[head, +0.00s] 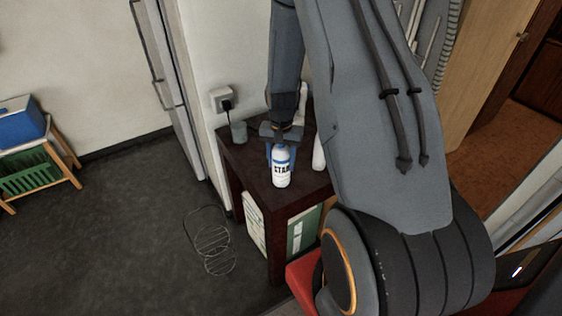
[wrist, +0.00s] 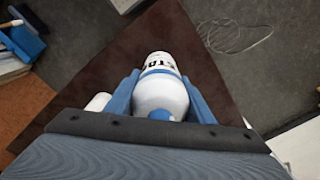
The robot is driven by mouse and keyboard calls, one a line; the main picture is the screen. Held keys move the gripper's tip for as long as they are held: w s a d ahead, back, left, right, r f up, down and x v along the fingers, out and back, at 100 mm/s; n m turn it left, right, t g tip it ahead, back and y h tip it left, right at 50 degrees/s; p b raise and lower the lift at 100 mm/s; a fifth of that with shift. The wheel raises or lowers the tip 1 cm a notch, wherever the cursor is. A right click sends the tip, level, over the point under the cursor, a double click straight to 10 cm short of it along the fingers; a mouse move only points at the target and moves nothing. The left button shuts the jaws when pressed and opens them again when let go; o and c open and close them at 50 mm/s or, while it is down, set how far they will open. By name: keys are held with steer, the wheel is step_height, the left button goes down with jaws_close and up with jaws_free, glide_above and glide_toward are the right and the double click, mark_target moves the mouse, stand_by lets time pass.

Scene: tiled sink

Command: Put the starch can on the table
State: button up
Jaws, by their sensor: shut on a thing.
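The starch can (head: 282,168) is white with a blue band and dark lettering. It is upright at the dark brown table (head: 257,185) in the head view, over its top near the front edge. Whether its base touches the table top is hard to tell. My gripper (head: 281,140) is shut on the can's upper part from above. In the wrist view the can (wrist: 161,88) sits between the two blue fingers of my gripper (wrist: 160,100), with the table top (wrist: 180,35) behind it. My arm hides the table's right side.
A grey-green cup (head: 239,132) stands at the table's back left, and a white bottle (head: 319,152) stands right of the can. A wire rack (head: 212,240) lies on the floor left of the table. A wooden stand (head: 48,145) holds blue and green bins at far left.

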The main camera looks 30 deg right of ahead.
steer(key=shift+f, duration=0.15)
steer(key=o, duration=1.4)
step_height(320, 180, up, 12)
steer(key=b, duration=0.3)
steer(key=s+a+r+n, duration=0.2)
steer(key=s+a+n, duration=0.1)
steer(key=s+a, duration=0.2)
steer(key=s+a+r+n+t, duration=0.1)
steer(key=s+a+n, duration=0.1)
steer(key=s+a, duration=0.3)
steer(key=s+a+r+n, duration=0.2)
steer(key=s+a+n, duration=0.1)
steer(key=s+a, duration=0.2)
steer(key=shift+s+a+r+n, duration=0.1)
steer(key=shift+s+r+n, duration=0.05)
steer(key=shift+r+n, duration=0.15)
steer(key=shift+f+b, duration=0.1)
steer(key=shift+b, duration=0.25)
